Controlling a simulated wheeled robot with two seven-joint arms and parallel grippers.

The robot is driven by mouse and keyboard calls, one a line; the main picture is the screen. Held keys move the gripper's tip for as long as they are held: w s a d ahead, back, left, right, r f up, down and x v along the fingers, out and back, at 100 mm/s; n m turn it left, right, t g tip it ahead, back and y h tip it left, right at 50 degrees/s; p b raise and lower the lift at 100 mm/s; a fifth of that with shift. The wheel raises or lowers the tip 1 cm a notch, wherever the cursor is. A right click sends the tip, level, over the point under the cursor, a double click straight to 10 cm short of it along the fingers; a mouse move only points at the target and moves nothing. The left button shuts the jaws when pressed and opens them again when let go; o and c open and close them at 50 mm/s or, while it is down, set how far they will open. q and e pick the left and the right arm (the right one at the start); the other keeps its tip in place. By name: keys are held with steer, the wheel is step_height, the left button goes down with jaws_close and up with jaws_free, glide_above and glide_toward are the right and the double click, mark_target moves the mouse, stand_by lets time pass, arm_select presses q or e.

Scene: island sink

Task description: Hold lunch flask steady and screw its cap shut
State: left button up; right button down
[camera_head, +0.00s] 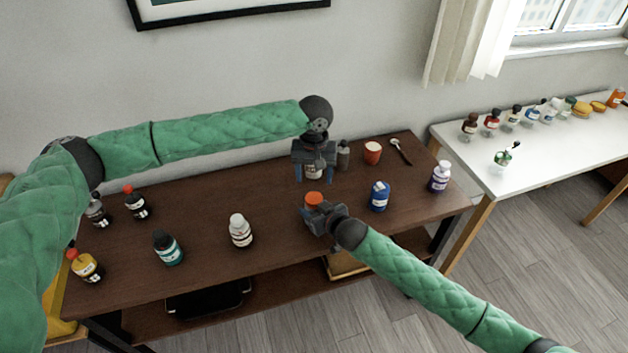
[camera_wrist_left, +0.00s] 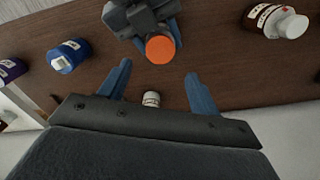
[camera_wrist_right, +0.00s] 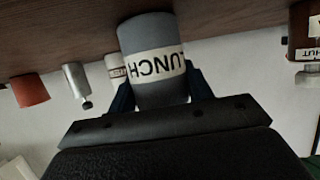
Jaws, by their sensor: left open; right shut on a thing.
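The grey lunch flask (camera_wrist_right: 152,35), with a white LUNCH label, is in my right gripper (camera_head: 316,214), which is shut on its sides near the front middle of the table. The flask's orange cap (camera_head: 314,198) shows above that gripper, and from above in the left wrist view (camera_wrist_left: 160,48). I cannot tell how tightly the cap sits. My left gripper (camera_head: 314,176) is open and empty, behind the flask and apart from the cap. A small white labelled jar (camera_wrist_left: 151,99) shows between its fingers in the left wrist view, standing further off.
A grey bottle (camera_head: 343,154), red cup (camera_head: 372,152) and spoon (camera_head: 401,151) are at the back right.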

mark_target(314, 198)
arm_select(q)
steer(key=shift+f, duration=0.2)
steer(key=shift+f, duration=3.9)
steer(key=c, duration=1)
steer(key=o, duration=1.1)
